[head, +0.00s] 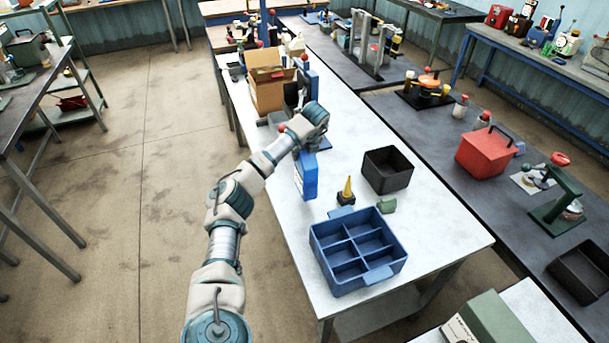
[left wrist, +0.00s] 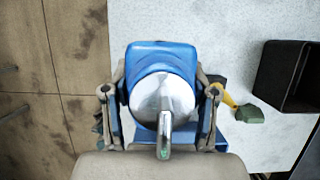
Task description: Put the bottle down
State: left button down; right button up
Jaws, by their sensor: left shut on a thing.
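A blue bottle (head: 306,177) with a pale label hangs upright below the end of my left arm, near the left edge of the white table. My left gripper (left wrist: 160,108) is shut on the blue bottle (left wrist: 160,52), with one finger on each side. A white, dome-like part with a grey spout shows on top of the bottle in the left wrist view. In the head view my wrist hides the bottle's upper part. I cannot tell whether its base touches the table. My right gripper is not in view.
An open cardboard box (head: 270,95) stands behind. Bare tabletop lies right of the bin.

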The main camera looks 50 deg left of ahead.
pick_arm(q)
notch_tip(320, 180, down, 6)
jog(key=shift+a+r, duration=0.1)
jog(key=shift+r, duration=0.05)
jog(key=shift+c, duration=1.6)
grip_release()
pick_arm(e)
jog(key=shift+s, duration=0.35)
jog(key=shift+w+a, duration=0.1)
